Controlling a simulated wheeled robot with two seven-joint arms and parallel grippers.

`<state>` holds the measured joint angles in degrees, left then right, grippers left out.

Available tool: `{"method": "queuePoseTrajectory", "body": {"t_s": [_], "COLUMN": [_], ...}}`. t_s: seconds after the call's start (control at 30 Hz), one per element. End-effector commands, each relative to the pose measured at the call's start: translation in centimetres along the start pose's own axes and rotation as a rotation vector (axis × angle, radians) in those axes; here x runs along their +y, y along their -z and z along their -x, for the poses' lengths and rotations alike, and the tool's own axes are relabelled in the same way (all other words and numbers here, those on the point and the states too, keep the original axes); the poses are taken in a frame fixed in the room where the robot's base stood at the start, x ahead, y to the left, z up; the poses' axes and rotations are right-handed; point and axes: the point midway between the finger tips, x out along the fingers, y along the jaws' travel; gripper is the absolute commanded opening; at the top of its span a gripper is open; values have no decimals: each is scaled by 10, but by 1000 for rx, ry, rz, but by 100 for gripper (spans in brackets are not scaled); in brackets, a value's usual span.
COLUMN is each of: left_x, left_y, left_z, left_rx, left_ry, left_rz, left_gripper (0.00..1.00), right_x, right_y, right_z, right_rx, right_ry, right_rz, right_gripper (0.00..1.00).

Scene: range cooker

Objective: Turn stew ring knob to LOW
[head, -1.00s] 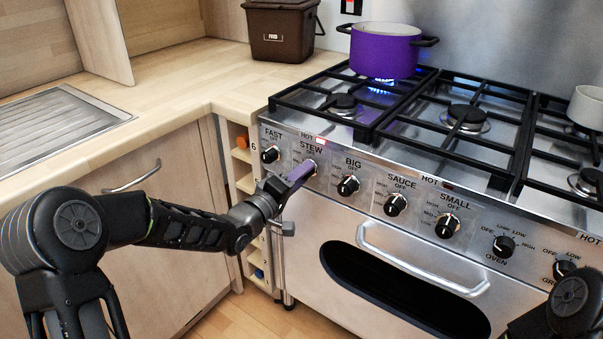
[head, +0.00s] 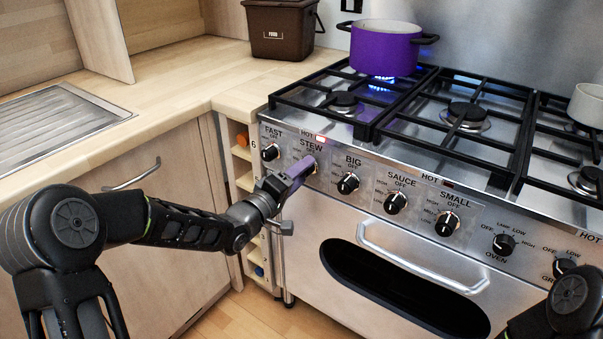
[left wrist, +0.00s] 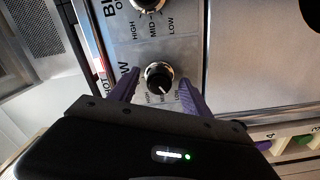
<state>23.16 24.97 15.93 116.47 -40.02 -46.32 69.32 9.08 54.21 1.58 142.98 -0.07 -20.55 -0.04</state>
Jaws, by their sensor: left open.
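The stew ring knob (left wrist: 159,77) is a round black knob with a silver skirt on the cooker's front panel. In the left wrist view it sits between the two purple fingers of my open left gripper (left wrist: 158,73), with a small gap visible on each side. Its white pointer line faces the lower side of the picture, near the partly hidden MID and LOW marks; I cannot tell the exact setting. In the head view my left gripper (head: 302,168) reaches the panel under the STEW label and mostly hides the knob. My right gripper is out of view.
A purple pot (head: 384,49) stands over a lit blue flame at the back left of the hob. The FAST knob (head: 271,152) and BIG knob (head: 348,183) flank the stew knob. The oven handle (head: 420,262) juts out below. A white pan (head: 587,106) stands at right.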

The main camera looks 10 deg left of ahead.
Motion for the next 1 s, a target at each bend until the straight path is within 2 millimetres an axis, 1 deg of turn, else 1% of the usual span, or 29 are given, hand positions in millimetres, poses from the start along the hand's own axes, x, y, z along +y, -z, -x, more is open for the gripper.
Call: {"method": "queuePoseTrajectory", "body": {"t_s": [0.17,0.33,0.4,0.5,0.6,1.0], "left_x": [0,0,0,0,0,0], "left_y": [1,1,1,0,0,0], "left_z": [24,53,62,70,74,73], "left_rx": [1,2,2,0,0,0], "left_ry": [2,3,2,1,1,1], "left_rz": [-2,-1,0,-1,0,-4], "left_gripper": [56,56,56,56,56,56], "right_x": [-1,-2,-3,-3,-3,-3], "right_y": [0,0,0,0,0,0], "right_z": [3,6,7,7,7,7], "right_rx": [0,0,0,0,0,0], "right_ry": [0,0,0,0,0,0], "right_rz": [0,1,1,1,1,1], "right_gripper": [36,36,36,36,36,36]}}
